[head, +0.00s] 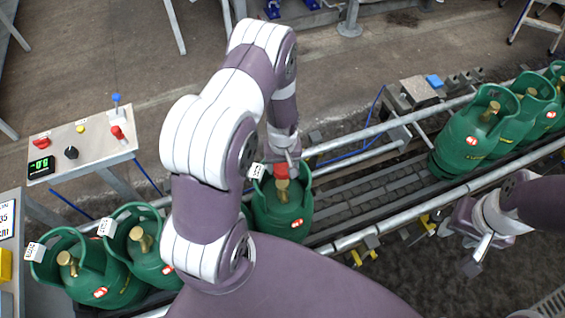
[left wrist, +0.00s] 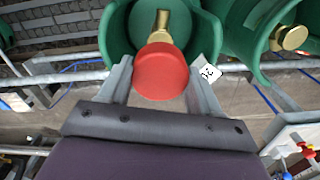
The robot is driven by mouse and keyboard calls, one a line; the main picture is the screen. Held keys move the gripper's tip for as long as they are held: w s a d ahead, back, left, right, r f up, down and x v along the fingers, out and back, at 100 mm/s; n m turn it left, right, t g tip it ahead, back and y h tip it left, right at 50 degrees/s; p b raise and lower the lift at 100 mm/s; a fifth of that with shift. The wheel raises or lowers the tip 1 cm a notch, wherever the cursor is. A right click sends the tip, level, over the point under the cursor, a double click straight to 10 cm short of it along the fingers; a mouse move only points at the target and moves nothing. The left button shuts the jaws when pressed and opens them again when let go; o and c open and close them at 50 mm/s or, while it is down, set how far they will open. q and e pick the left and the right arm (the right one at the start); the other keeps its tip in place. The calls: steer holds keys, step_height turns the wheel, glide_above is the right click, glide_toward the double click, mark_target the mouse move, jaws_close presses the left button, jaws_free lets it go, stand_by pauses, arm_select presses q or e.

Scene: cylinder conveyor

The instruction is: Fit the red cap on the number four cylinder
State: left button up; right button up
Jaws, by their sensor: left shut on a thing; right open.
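A green cylinder (head: 283,218) with a brass valve stands on the conveyor under my left gripper (head: 283,163). The left gripper is shut on the red cap (head: 281,170). In the left wrist view the red cap (left wrist: 160,72) sits between the two fingers, at the end of the brass valve (left wrist: 161,24) in the picture; I cannot tell whether it is seated on it. A white tag (left wrist: 207,73) shows beside the right finger, its number not clearly readable.
Two more green cylinders (head: 85,270) stand close together at the lower left, with white tags on their collars. Several others (head: 470,130) stand at the upper right. A control panel (head: 82,142) is at the left. The belt (head: 370,185) is clear between the groups.

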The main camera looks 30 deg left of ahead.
arm_select(q)
steer(key=b, duration=0.3)
glide_above(282, 182)
step_height(282, 182, down, 4)
steer(key=shift+d+f, duration=0.1)
steer(key=shift+f, duration=0.4)
steer(key=shift+r, duration=0.1)
stand_by(0.8)
steer(key=shift+f+b, duration=1.9)
steer(key=shift+f, duration=0.55)
steer(key=o, duration=1.1)
steer(key=shift+r, duration=0.1)
step_height(282, 182, up, 13)
steer(key=shift+f+b, duration=0.15)
steer(key=shift+b, duration=0.15)
